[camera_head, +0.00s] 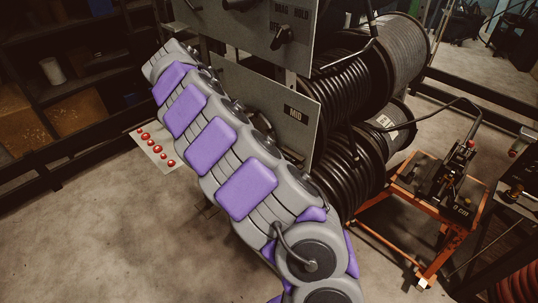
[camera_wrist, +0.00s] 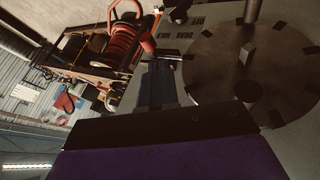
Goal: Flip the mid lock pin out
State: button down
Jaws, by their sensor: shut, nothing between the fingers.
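In the head view a grey panel (camera_head: 270,100) with a MID label (camera_head: 296,114) stands behind my raised purple and grey arm. The arm covers the panel's lower left part. I cannot make out the mid lock pin there. In the wrist view a large grey disc (camera_wrist: 222,62) with a square centre and dark slots around its rim fills the upper right. A red-tipped lever (camera_wrist: 148,42) stands left of the disc, but I cannot tell whether it is the pin. My gripper (camera_wrist: 160,135) shows as a dark and purple block at the bottom, shut and empty.
Black hose reels (camera_head: 345,75) stand right of the panel. An upper panel (camera_head: 270,22) carries a black knob (camera_head: 284,36). An orange cart (camera_head: 425,205) stands at right. Shelves (camera_head: 60,90) line the left. The floor (camera_head: 110,235) at lower left is clear.

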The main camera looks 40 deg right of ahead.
dwell(0.3)
jog(key=b+x, duration=0.2)
jog(key=x, duration=0.8)
jog(key=shift+s+d+b, duration=0.1)
jog(key=shift+s+b, duration=0.2)
jog(key=shift+s, duration=1.5)
